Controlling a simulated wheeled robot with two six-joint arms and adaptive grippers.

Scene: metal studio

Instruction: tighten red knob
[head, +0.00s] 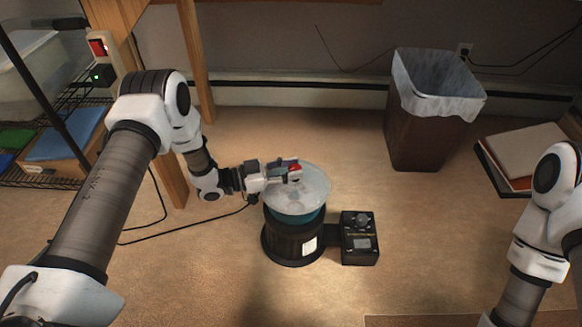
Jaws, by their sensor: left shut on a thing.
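The red knob (295,169) shows as a small red spot above the middle of a clear round lid or dish (315,197). The dish sits on a black cylindrical device (284,241) with a teal band under the rim. My left gripper (292,172) reaches in from the left over the dish and is shut on the red knob, hiding most of it. A black control box (360,240) with a dial is joined to the device's right side. My right arm shows at the right edge, but its gripper is out of view.
A brown bin (425,135) with a white liner stands at the back right. Books (520,155) lie at the right. A wire shelf (60,180) and wooden legs stand at the left. A black cable (185,228) crosses the floor. Carpet in front of the device is clear.

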